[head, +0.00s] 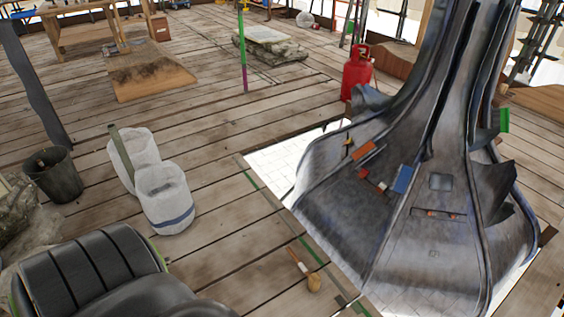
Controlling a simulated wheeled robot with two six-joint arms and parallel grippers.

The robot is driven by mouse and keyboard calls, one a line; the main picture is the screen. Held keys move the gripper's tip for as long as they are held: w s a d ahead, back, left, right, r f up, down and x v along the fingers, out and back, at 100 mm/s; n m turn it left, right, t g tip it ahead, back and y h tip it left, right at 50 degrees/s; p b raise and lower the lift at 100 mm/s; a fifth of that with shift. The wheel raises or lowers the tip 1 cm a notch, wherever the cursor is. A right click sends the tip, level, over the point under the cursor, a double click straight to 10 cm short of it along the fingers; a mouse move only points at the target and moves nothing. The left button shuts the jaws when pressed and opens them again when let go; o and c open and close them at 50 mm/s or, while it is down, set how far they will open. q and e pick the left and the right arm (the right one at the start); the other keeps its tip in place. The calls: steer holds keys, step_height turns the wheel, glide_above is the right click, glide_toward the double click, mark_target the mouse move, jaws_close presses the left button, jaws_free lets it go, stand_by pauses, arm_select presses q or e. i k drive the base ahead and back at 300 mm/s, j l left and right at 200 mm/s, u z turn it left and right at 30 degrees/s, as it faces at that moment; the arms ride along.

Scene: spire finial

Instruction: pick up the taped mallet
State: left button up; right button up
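A mallet (313,283) with a rounded tan wooden head lies on the plank floor at the lower middle of the head view. Its handle runs up and to the left from the head, with an orange-brown part and a pale band that may be tape. It lies beside the floor opening around the spire, near a green strip on the boards. Nothing visible is touching it from above. Neither of my grippers shows in the head view.
The grey metal spire (400,190) rises through a floor opening at right, with orange, red and blue items on its flared base. White sacks (168,198), a dark bucket (54,174) and a black padded object (85,270) stand left. A red gas cylinder (357,74) stands behind.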

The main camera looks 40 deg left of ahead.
mark_target(315, 280)
steer(key=u, duration=1.05)
